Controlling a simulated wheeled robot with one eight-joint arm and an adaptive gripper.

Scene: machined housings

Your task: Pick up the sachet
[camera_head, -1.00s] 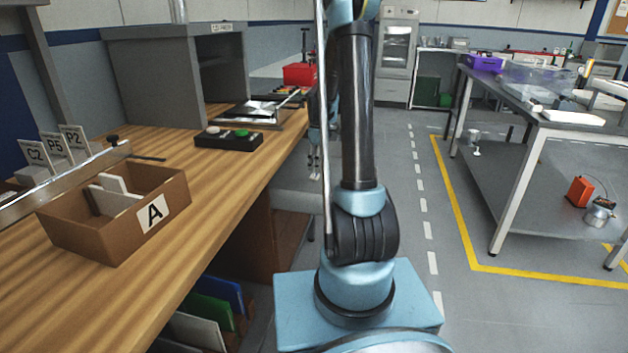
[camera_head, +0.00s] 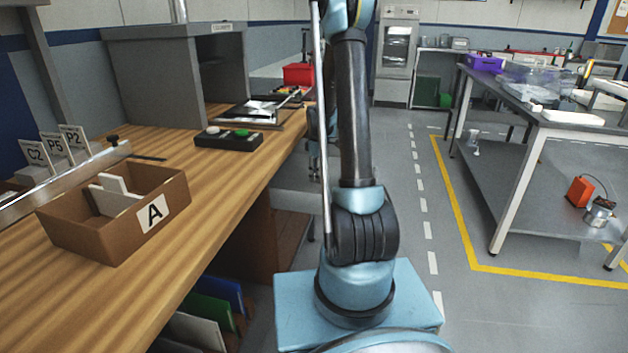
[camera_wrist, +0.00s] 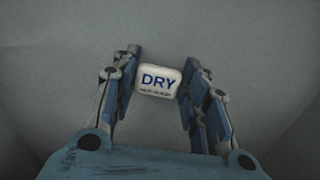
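The sachet is a small white pillow-shaped packet (camera_wrist: 158,81) with "DRY" in dark blue letters, lying on a plain grey surface in the wrist view. My gripper (camera_wrist: 162,64) is open, with one blue-padded finger on each side of the sachet. The fingertips are very near its left and right edges, and I cannot tell whether they touch it. In the head view my arm covers most of the gripper, and the sachet cannot be made out there.
Grey side walls slope up around the sachet in the wrist view. The wooden bench (camera_head: 215,190) runs along the left, with a brown box marked A (camera_head: 90,243) and a black button box (camera_head: 228,138) on it. A grey metal table (camera_head: 540,125) stands at right; the floor between is clear.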

